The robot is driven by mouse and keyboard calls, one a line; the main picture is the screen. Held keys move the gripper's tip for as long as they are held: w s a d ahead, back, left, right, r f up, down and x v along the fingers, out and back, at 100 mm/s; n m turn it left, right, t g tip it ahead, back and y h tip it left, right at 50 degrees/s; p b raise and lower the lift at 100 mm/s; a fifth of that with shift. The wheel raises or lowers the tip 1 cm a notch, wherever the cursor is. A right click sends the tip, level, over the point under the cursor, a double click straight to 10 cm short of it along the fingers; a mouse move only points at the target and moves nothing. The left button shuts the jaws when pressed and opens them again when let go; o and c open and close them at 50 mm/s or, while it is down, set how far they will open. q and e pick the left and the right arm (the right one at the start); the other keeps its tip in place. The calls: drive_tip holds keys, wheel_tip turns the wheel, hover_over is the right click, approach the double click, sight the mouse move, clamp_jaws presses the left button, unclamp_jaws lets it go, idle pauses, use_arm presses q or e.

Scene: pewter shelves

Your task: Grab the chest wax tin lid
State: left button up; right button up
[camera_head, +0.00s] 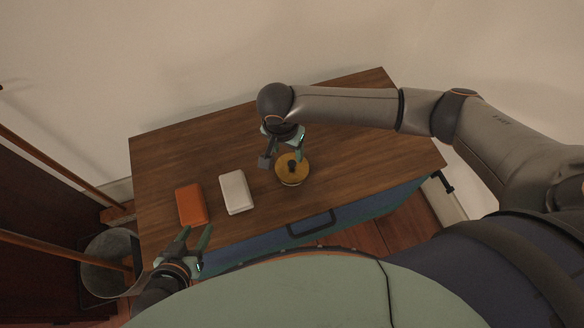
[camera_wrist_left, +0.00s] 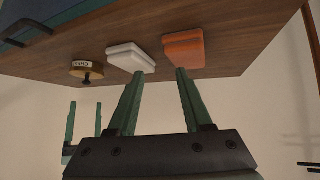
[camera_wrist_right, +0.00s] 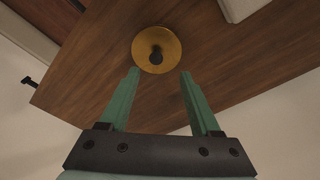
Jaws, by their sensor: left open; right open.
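The wax tin (camera_head: 293,181) is a round, low tin with a golden-yellow lid (camera_head: 290,165) and a dark knob in the middle. It stands on the wooden chest top. In the right wrist view the lid (camera_wrist_right: 172,58) with its knob lies just beyond my fingertips. My right gripper (camera_head: 283,156) is open and empty, close to the tin on its left and far side; I cannot tell if it touches. My left gripper (camera_head: 193,240) is open and empty at the chest's front left edge. The tin (camera_wrist_left: 84,72) also shows in the left wrist view.
An orange box (camera_head: 191,204) and a white box (camera_head: 236,192) lie on the chest top (camera_head: 180,150), left of the tin. The chest has a blue front with a dark handle (camera_head: 311,223). A grey bin (camera_head: 108,262) stands on the floor at left. The top's back left is clear.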

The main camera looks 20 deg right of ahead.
sight(292, 163)
use_arm(q)
drive_tip(key=shift+s+a+f+b, duration=0.2)
drive_tip(key=shift+f+b, duration=0.1)
drive_tip(key=shift+f, duration=0.2)
use_arm(e)
wheel_tip(292, 163, down, 2)
drive_tip(key=shift+w+d+f, duration=0.1)
drive_tip(key=shift+d+f, duration=0.05)
use_arm(q)
drive_tip(key=shift+w+a+r+t+b, duration=0.15)
drive_tip(key=shift+w+t+b, duration=0.05)
drive_tip(key=shift+w+b, duration=0.2)
drive_tip(key=shift+w+a+r+t+b, duration=0.1)
drive_tip(key=shift+w+t+b, duration=0.1)
drive_tip(key=shift+w+b, duration=0.15)
use_arm(e)
drive_tip(key=f, duration=0.3)
drive_tip(key=shift+d, duration=0.4)
drive_tip(key=shift+f, duration=0.65)
use_arm(q)
drive_tip(key=w+r, duration=0.1)
drive_tip(key=w+r+t, duration=0.1)
drive_tip(key=r, duration=0.1)
drive_tip(key=w+r+t, duration=0.1)
drive_tip(key=shift+r, duration=0.35)
use_arm(e)
clamp_jaws()
